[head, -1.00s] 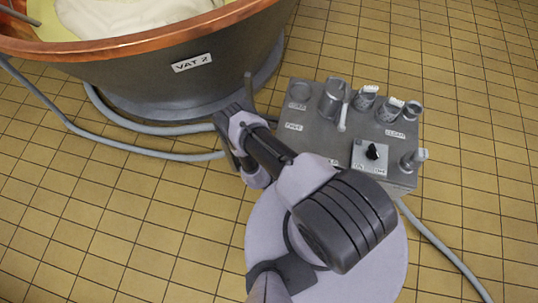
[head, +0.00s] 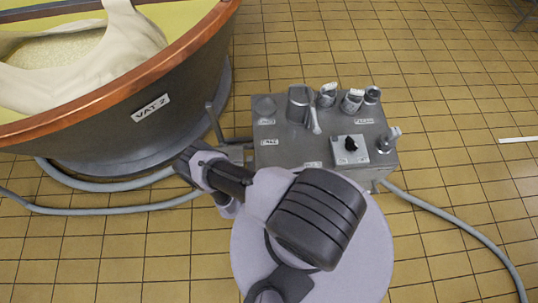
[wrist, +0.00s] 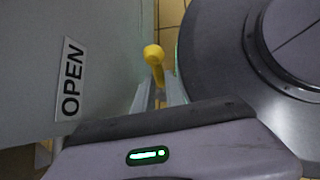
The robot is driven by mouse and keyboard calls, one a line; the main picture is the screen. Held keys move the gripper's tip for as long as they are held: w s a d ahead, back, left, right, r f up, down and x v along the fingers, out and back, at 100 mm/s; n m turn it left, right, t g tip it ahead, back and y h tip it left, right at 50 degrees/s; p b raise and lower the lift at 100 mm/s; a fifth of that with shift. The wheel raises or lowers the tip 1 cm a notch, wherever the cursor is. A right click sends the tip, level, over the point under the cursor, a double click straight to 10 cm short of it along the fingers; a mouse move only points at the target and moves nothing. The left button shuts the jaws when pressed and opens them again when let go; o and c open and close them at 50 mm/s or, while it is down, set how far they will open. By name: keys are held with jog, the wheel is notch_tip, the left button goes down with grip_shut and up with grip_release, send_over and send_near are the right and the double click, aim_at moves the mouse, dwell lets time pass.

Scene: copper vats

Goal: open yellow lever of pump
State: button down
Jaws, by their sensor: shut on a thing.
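In the wrist view, a yellow lever (wrist: 153,55) with a rounded end stands between the two light grey fingers of my gripper (wrist: 158,94). My gripper is shut on it. A white label reading OPEN (wrist: 72,80) is on the grey surface to the left of the lever. The grey box-shaped pump unit (head: 325,132) is in the middle of the head view, with my arm reaching to its left side. The lever and my fingertips cannot be made out in the head view.
Vat 2 (head: 150,120), copper-rimmed, stands close by on the left. Grey hoses (head: 110,210) run over the floor at the left, and another hose (head: 450,230) leads off to the right. The tiled floor at the right is mostly clear.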

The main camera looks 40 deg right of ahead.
jog(key=c, duration=1.4)
grip_release()
jog(key=p+v, duration=0.3)
jog(key=v, duration=1.4)
jog(key=shift+w+a+r, duration=0.1)
jog(key=shift+r, duration=0.05)
